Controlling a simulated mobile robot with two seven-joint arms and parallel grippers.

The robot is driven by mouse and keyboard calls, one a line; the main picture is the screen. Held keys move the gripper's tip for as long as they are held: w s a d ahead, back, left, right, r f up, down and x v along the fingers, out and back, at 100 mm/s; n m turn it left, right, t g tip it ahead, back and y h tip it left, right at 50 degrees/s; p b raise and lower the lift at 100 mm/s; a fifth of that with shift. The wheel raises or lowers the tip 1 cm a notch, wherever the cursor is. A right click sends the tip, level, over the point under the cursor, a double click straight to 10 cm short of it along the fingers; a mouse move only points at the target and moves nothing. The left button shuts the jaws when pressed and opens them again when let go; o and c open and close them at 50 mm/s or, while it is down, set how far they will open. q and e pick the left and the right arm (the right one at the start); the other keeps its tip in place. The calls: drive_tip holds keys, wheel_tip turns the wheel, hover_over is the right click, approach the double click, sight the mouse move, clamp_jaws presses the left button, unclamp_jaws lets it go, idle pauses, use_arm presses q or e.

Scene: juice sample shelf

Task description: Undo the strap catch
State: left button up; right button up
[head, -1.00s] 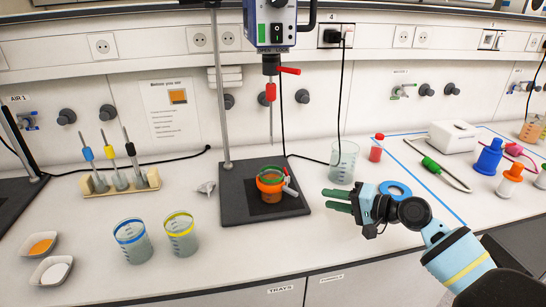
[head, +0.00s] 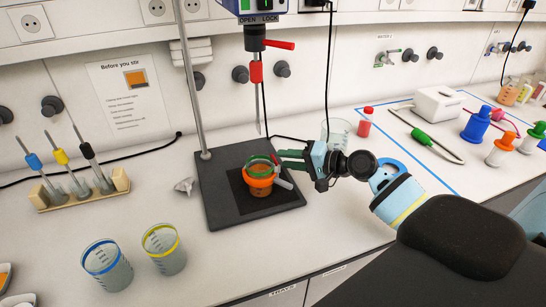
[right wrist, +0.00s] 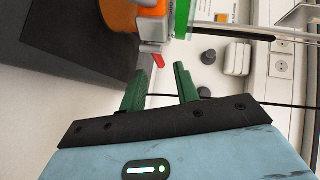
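An orange strap (head: 259,181) wraps around a vessel on the dark stand base. A green ring (head: 250,164) sits at the vessel's top. A grey-and-red catch lever (head: 284,184) is on the strap's right side. The right wrist view shows the orange strap part (right wrist: 152,27) and a red tip (right wrist: 158,61). My right gripper (head: 279,159) is just right of the vessel, its green fingers pointing at the catch. In the right wrist view the gripper (right wrist: 159,71) is open, with the red tip ahead of the gap between its fingers. Contact cannot be told. My left gripper is out of view.
A stirrer with a thin vertical shaft (head: 257,105) hangs above the vessel. The stand's metal rod (head: 193,80) rises behind it. Two beakers, blue-rimmed (head: 108,266) and yellow-rimmed (head: 165,250), stand front left. A clear beaker (head: 336,132) stands behind my right gripper.

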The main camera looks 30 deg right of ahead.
sight(273, 156)
drive_tip(key=shift+x, duration=2.65)
drive_tip(key=shift+c, duration=0.3)
clamp_jaws()
